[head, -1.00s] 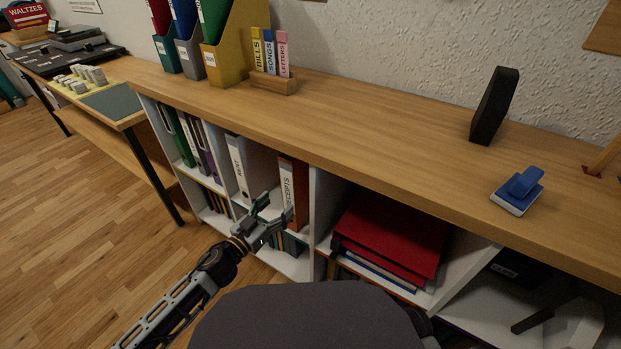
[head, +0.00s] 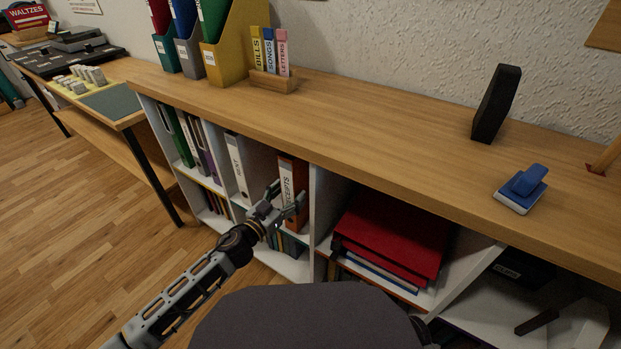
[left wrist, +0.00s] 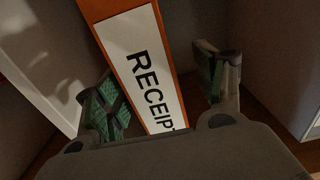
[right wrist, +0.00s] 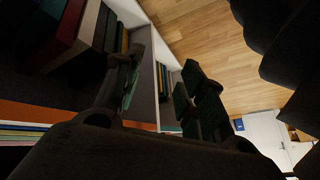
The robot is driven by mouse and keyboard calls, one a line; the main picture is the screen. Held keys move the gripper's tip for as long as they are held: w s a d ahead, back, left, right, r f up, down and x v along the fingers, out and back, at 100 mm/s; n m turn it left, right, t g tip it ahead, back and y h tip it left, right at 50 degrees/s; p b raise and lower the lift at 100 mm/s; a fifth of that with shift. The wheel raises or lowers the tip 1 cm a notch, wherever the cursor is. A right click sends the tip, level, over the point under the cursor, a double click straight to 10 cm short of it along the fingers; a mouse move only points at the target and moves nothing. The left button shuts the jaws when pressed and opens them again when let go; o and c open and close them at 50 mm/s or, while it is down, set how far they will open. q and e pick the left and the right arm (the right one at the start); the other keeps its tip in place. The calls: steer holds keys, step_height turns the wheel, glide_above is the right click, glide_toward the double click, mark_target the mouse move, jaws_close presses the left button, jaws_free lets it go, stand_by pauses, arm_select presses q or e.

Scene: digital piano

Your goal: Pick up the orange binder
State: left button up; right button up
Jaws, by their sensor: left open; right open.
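The orange binder (head: 301,178) with a white label reading "RECEIPTS" stands upright in an upper compartment of the shelf unit. My left gripper (head: 283,197) is open in front of its lower spine. In the left wrist view the binder (left wrist: 153,75) lies between the two open fingers (left wrist: 160,90), with a gap on the right side; whether the left finger touches it I cannot tell. The label's lower end is hidden by the gripper body. My right gripper (right wrist: 160,85) is open and holds nothing; it is not visible in the head view.
A white binder (head: 237,168) stands in the same compartment, left of the orange one. A white divider (head: 323,205) is close on the right, with stacked red binders (head: 392,235) beyond it. The wooden top (head: 380,135) overhangs the shelves.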

arm_select(q)
steer(key=shift+w+d, duration=0.2)
arm_select(e)
steer(key=shift+f, duration=0.15)
arm_select(q)
steer(key=shift+w+d+f+b, duration=0.15)
steer(key=shift+w+d+b, duration=0.25)
steer(key=shift+w+d, duration=0.1)
steer(key=shift+w+d+f, duration=0.1)
steer(key=shift+w+d, duration=0.2)
steer(key=shift+d, duration=0.15)
steer(key=shift+b+x, duration=0.5)
steer(key=shift+x, duration=0.3)
steer(key=shift+w+d, duration=0.35)
arm_select(e)
steer(key=shift+s+a+f+t, duration=0.1)
steer(key=shift+a+f+t, duration=0.05)
steer(key=shift+f, duration=0.55)
steer(key=shift+s+a+f+t, duration=0.1)
steer(key=shift+f+t, duration=0.05)
steer(key=shift+f, duration=0.55)
steer(key=shift+w+r, duration=0.25)
steer(key=shift+w, duration=0.15)
arm_select(q)
steer(key=c, duration=1.4)
jaws_close()
arm_select(e)
steer(key=shift+s+f, duration=0.2)
steer(key=shift+s, duration=0.15)
